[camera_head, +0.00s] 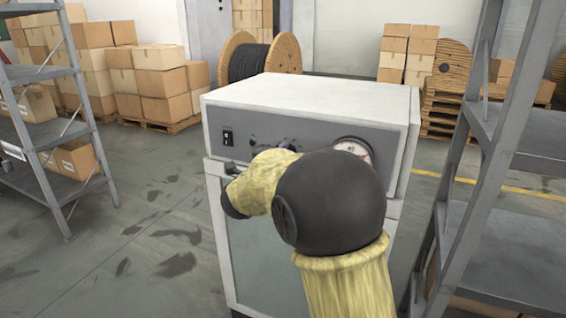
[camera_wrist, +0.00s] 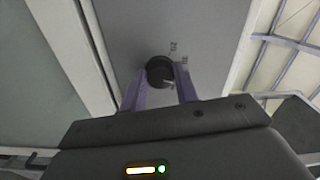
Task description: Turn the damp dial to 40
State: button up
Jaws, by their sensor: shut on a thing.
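In the wrist view a round dark dial (camera_wrist: 159,68) stands out from the grey panel, with small printed marks beside it that are too small to read surely. A light mark shows near its lower right edge. My gripper (camera_wrist: 161,76) has its two purple fingers on either side of the dial, shut on it. In the head view my arm covers most of the gripper and the dial; a small bluish-purple bit shows above the arm at the panel. The white cabinet (camera_head: 310,92) carries the grey control panel.
On the panel are a black switch (camera_head: 228,138) at left and a round gauge (camera_head: 353,148) at right, partly hidden. Metal shelves stand at left (camera_head: 40,75) and close at right (camera_head: 500,170). Boxes and cable reels are behind. Floor left of the cabinet is clear.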

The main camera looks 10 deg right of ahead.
jog(key=shift+f, duration=0.1)
jog(key=o, duration=1)
jog(key=shift+s+a, duration=0.1)
jog(key=p+v, duration=0.1)
jog(key=v, duration=1.6)
